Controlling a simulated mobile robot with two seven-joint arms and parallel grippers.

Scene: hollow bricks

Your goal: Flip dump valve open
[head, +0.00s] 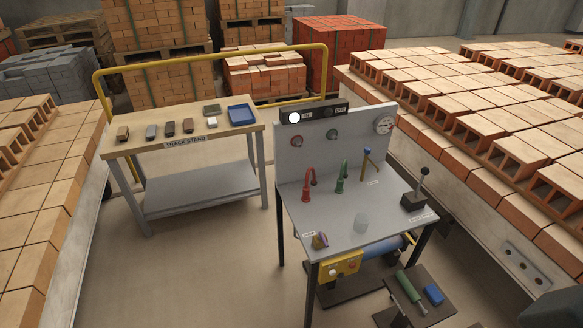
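A grey bench panel (292,197) carries several fittings, and I cannot tell for sure which is the dump valve. A black lever on a box (419,190) stands upright at the right, near a label. The labels are too small to read. Neither of my grippers is in view.
A wooden table (251,127) with several small blocks and a blue tray (241,114) is at left. Brick stacks flank the area. The floor (205,270) in front of the table is clear.

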